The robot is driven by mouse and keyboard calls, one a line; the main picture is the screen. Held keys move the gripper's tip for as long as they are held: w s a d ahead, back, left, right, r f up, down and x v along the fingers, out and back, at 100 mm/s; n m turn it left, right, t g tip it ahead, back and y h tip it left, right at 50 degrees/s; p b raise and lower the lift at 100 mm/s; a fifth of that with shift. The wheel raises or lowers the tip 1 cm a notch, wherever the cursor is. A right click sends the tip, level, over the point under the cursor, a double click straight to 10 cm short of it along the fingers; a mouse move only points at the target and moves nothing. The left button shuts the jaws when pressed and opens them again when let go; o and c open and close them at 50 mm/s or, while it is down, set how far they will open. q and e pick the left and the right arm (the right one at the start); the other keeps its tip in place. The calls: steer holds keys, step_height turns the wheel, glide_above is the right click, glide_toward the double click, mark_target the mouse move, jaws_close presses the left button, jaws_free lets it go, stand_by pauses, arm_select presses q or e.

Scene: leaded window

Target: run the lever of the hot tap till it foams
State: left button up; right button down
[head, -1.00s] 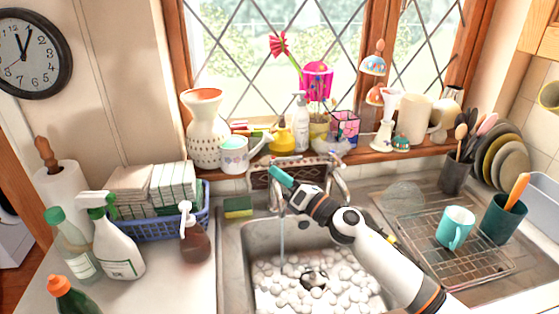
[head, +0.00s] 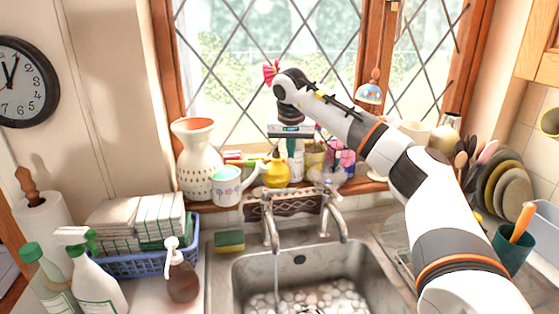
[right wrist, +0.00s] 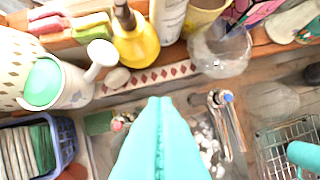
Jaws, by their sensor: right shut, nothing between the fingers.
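The hot tap (head: 269,222), the left one of the pair behind the sink, has a thin stream of water (head: 277,272) running from its spout. In the right wrist view a small red mark (right wrist: 118,123) shows on its side. My right gripper (head: 292,147) is above the taps, in front of the window, pointing down. Its teal fingers (right wrist: 160,102) are shut and empty, apart from the lever. They hide part of the tap in the wrist view. My left gripper is not in view.
The cold tap (head: 336,217) with a blue mark (right wrist: 228,97) stands to the right. A sponge (head: 229,241) lies left of the sink.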

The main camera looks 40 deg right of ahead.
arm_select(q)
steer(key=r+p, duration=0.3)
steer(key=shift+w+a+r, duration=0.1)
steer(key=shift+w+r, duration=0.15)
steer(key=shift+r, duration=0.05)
arm_select(e)
step_height(320, 180, down, 9)
steer(key=shift+s+a, duration=0.35)
arm_select(q)
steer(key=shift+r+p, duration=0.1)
steer(key=shift+p, duration=0.2)
arm_select(e)
steer(key=shift+a+r, duration=0.1)
steer(key=shift+a, duration=0.1)
